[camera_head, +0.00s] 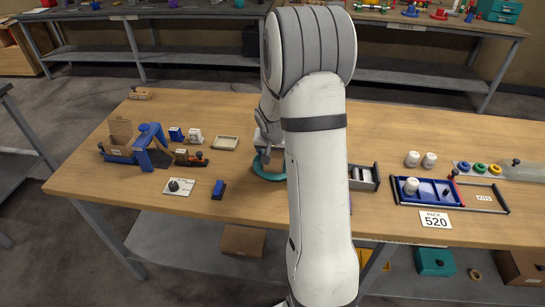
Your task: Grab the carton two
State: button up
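No label reading two can be made out, so I cannot tell which thing is carton two. A small white box (195,136) and a small blue box (176,134) stand side by side on the left part of the table. An open brown box (121,131) stands further left, by a blue frame-like fixture (153,147). My gripper (264,158) points down at the table's middle, over a teal round thing (267,174), to the right of the small boxes. My arm hides much of it, and whether its fingers are open is unclear.
A shallow light tray (225,143), a white card with a black knob (178,187) and a blue block (218,189) lie near the boxes.

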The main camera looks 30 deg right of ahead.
jog(key=shift+c, duration=0.2)
jog(key=c, duration=0.8)
jog(key=shift+c, duration=0.2)
